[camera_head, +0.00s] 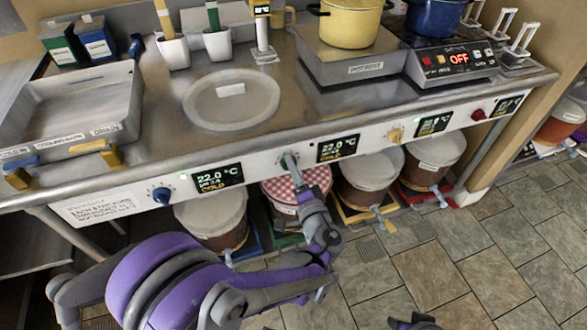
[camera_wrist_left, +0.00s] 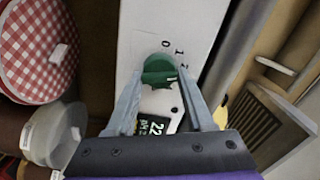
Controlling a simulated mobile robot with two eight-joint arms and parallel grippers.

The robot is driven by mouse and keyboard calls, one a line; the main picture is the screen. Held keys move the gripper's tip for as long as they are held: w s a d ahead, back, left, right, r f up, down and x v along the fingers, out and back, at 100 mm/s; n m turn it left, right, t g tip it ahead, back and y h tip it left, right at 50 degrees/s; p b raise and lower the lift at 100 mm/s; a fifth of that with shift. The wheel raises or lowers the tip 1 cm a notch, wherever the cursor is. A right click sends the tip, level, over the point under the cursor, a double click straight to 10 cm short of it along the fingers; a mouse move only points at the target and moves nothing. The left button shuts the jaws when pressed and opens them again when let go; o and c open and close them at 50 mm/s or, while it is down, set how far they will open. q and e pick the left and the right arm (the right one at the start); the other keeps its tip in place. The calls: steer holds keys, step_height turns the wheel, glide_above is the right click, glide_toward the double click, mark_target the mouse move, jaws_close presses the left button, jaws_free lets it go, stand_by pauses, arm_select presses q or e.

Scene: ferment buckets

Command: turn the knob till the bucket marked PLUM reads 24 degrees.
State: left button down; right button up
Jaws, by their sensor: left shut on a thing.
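My left gripper (camera_head: 288,163) is at the green knob on the bench's front panel, to the left of the second display (camera_head: 337,148), which reads about 22 °C and COLD. In the left wrist view the green knob (camera_wrist_left: 159,70) sits between the two fingers (camera_wrist_left: 165,98), which are shut on it. Below the panel stand a bucket with a red-checked lid (camera_head: 285,186) and other lidded buckets, one of them at the left (camera_head: 212,207). Their name labels are too small to read, so I cannot tell which is PLUM. A dark shape at the bottom edge may be my right gripper (camera_head: 415,323); its jaws are unclear.
The panel also has a blue knob (camera_head: 161,195), a yellow knob (camera_head: 395,135) and a red knob (camera_head: 478,115). The left display (camera_head: 218,178) reads 22.0 °C. A metal tray (camera_head: 75,100), cups and a yellow pot (camera_head: 350,25) stand on the bench. Tiled floor lies open at right.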

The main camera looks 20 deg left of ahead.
arm_select(q)
steer(key=shift+c, duration=1.4)
jaws_free()
steer(key=v, duration=1.1)
steer(key=shift+p, duration=0.45)
steer(key=shift+w+a, duration=0.1)
